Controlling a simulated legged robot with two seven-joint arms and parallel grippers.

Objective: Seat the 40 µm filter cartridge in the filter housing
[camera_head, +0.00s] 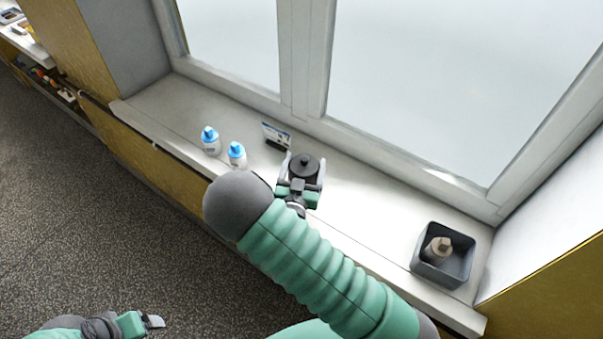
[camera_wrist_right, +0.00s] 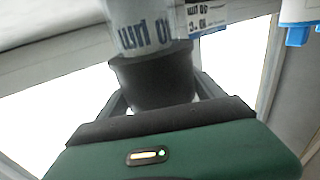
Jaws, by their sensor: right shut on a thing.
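My right gripper (camera_head: 304,174) is over the window sill, its fingers on either side of a dark round part (camera_head: 306,163) with a small knob on top. In the upside-down right wrist view, this dark part (camera_wrist_right: 155,82) sits between the fingers. It meets a pale cylinder (camera_wrist_right: 140,28) with upside-down print ending in "0 µm"; the first digit is unclear. I cannot tell whether this is the cartridge or the housing with its lid. My left gripper (camera_head: 140,323) is at the bottom left, above the floor, away from the sill; its jaw opening is unclear.
Two blue-capped bottles (camera_head: 237,155) stand left of my right gripper. A small printed card (camera_head: 276,136) stands behind it. At the sill's right end, a grey bin (camera_head: 427,269) holds a beige piece with a blocky top (camera_head: 440,246). The sill between gripper and bin is clear.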

